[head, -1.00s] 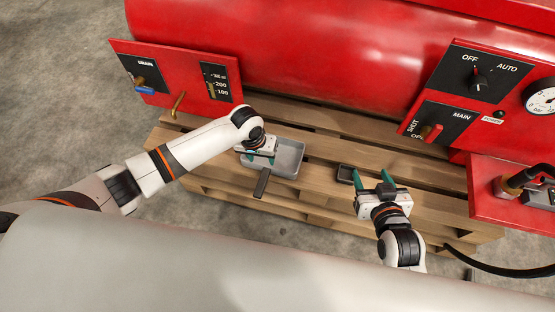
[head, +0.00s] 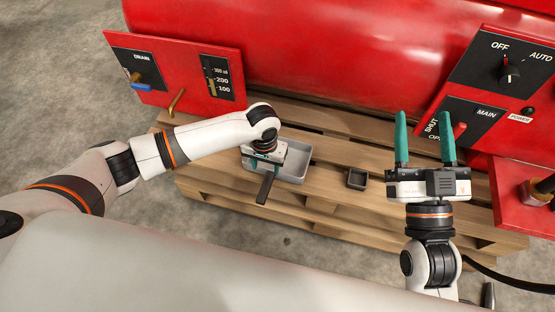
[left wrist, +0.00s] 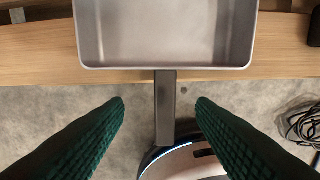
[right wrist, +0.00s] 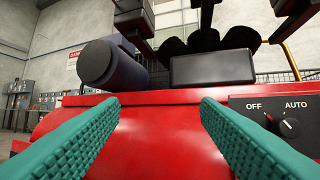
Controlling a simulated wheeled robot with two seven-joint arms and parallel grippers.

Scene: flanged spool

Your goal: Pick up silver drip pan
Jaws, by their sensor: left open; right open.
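The silver drip pan (head: 294,172) is a shallow grey rectangular tray with a dark flat handle (head: 265,188), resting on the wooden pallet with the handle out past its front edge. My left gripper (head: 268,160) is over the pan's handle side and hides part of the pan. In the left wrist view the pan (left wrist: 165,35) is at the top and its handle (left wrist: 165,105) runs down between the open green fingers (left wrist: 160,104), touching neither. My right gripper (head: 426,120) is open and empty, raised in front of the red machine; its fingers (right wrist: 160,100) show in the right wrist view.
The red tank (head: 310,60) stands behind the pallet (head: 330,190). A small dark square tray (head: 357,179) sits on the pallet right of the pan. The drain panel (head: 175,78) is at the left, a switch panel (head: 500,75) at the right.

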